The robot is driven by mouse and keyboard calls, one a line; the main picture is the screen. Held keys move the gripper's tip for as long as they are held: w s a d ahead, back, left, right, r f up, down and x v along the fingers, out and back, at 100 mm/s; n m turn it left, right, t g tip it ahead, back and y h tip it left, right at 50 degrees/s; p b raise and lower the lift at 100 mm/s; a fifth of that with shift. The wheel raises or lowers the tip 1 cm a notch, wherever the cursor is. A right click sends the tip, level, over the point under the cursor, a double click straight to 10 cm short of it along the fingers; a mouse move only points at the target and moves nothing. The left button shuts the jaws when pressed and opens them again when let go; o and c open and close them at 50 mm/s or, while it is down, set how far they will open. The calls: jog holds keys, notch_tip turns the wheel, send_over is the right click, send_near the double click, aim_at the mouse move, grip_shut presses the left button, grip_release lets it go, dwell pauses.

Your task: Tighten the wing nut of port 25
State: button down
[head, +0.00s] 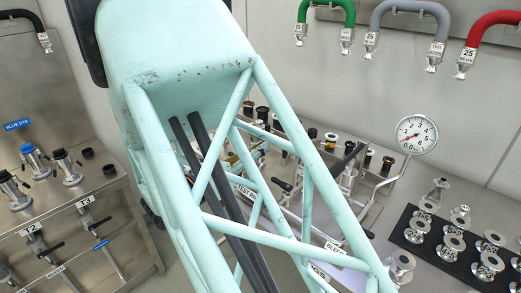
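My gripper is not in the head view. I cannot pick out port 25 or its wing nut. My arm's pale green lattice covers the middle of the view and hides much of the central bench (345,160) with its fittings and pipes. Tags that seem to read 25 hang on the grey hose (398,6) and the red hose (492,18) on the back wall. On the left bench, port labels 12 (34,235) and 13 (85,202) show beside black-handled valves.
A round gauge (416,134) stands on a bent pipe at the central bench. Several metal flange fittings sit on a black mat (412,212) at right. A green hose (328,4) hangs on the wall. The left bench (130,230) carries clamped ports and a BLUE DYE label (17,125).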

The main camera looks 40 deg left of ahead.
jog(key=shift+a+r, duration=0.1)
jog(key=shift+r, duration=0.15)
jog(key=c, duration=2.9)
grip_release()
jog(key=shift+f, duration=0.1)
jog(key=shift+s, duration=0.15)
jog(key=shift+s+a, duration=0.25)
jog(key=shift+s, duration=1.7)
jog(key=shift+s+a, duration=0.2)
jog(key=shift+s, duration=1.7)
jog(key=shift+s+a, duration=0.25)
jog(key=shift+s, duration=1.7)
jog(key=shift+d, duration=0.1)
